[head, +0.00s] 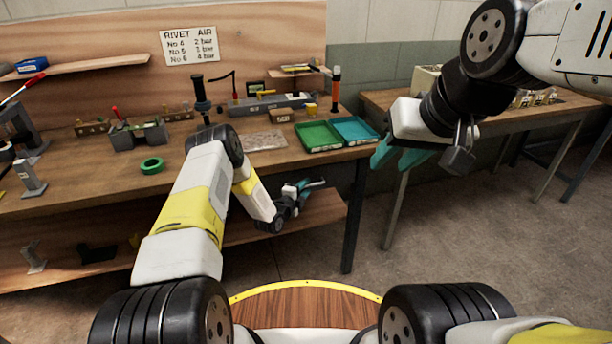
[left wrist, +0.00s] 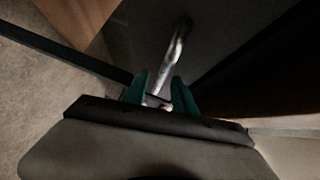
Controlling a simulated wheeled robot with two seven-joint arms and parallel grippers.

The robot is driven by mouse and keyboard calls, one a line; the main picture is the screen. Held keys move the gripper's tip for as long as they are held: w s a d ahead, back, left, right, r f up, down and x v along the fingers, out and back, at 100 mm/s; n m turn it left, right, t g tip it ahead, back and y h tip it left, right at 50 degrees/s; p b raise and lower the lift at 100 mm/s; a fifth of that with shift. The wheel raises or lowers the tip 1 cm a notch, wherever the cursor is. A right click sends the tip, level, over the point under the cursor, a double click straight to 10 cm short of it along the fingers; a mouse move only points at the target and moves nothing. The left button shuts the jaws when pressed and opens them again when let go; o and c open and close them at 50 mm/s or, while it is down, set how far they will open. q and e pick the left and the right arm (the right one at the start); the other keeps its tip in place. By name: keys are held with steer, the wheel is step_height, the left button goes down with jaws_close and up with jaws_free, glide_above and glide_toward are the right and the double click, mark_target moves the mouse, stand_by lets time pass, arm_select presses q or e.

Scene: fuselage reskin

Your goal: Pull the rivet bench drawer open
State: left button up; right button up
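The rivet bench (head: 230,165) stands in front of me. In the left wrist view a shiny metal bar handle (left wrist: 177,48) runs across a dark panel (left wrist: 225,35), which looks like the drawer front. My left gripper (head: 308,187) is below the bench top, near its right end. In the left wrist view the left gripper (left wrist: 161,85) has its two teal fingers apart, with the near end of the bar between them. I see no clear contact. The drawer is hidden in the head view. My right gripper (head: 398,157) hangs right of the bench with fingers apart, empty.
A green tray (head: 318,137) and a blue tray (head: 356,131) lie at the bench's right end. A bench leg (head: 354,215) stands close to the right of my left gripper. A second table (head: 560,110) is at the right. Open floor lies between.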

arm_select(q)
steer(key=shift+w+d, duration=0.1)
steer(key=shift+w, duration=0.1)
jaws_close()
steer(key=shift+f, duration=0.1)
stand_by(1.2)
